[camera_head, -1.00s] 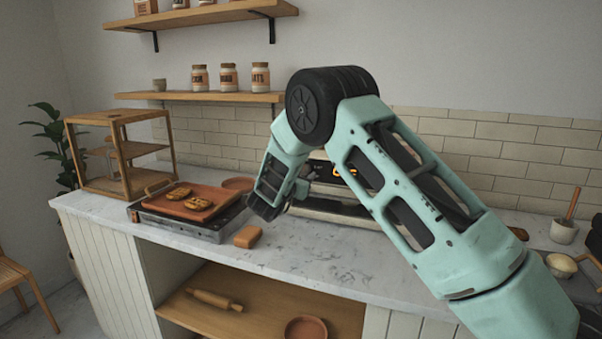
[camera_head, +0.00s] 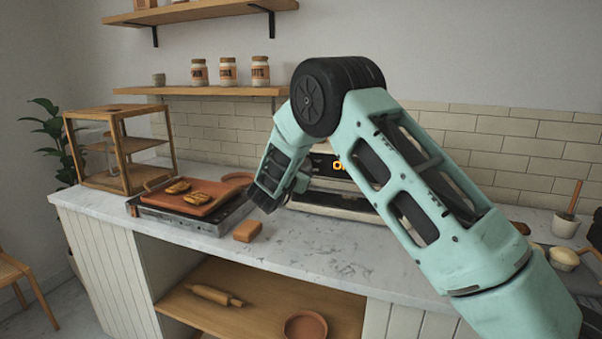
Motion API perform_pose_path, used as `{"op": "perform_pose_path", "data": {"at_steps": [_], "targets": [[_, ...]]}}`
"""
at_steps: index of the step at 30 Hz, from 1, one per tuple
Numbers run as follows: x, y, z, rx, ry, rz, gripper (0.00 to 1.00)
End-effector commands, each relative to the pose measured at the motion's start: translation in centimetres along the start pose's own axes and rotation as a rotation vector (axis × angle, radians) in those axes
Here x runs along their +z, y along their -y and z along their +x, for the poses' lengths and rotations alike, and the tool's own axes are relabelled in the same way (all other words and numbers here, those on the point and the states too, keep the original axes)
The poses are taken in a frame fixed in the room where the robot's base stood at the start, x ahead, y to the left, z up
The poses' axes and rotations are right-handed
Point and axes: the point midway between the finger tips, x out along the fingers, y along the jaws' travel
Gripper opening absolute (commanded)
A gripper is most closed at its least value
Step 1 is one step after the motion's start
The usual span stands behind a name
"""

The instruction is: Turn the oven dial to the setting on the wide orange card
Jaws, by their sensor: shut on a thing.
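The oven (camera_head: 340,203) is a low appliance on the marble counter, largely hidden behind my arm. Its dark display shows orange characters (camera_head: 339,166), partly covered, so I cannot read the whole reading. My gripper (camera_head: 300,184) is at the oven's front left, mostly hidden by my wrist. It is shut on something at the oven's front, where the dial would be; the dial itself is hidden. I cannot make out the wide orange card. A small orange-brown block (camera_head: 248,231) lies on the counter left of the oven.
A terracotta tray (camera_head: 212,205) with several baked pieces sits on a grey hot plate (camera_head: 180,225) at the left. A wooden display case (camera_head: 122,150) stands behind it. Jars (camera_head: 229,72) line the shelf above.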

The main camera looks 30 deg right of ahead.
Motion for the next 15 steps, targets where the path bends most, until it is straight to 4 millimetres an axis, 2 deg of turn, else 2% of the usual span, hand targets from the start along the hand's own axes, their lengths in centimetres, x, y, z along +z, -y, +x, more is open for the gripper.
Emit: {"op": "perform_pose_path", "data": {"at_steps": [1, 15], "targets": [[0.50, -0.18, 0.01, 0.001, 0.001, 0.034, 0.05], [0.66, -0.25, -0.01, 0.004, 0.017, 0.463, 0.05]]}}
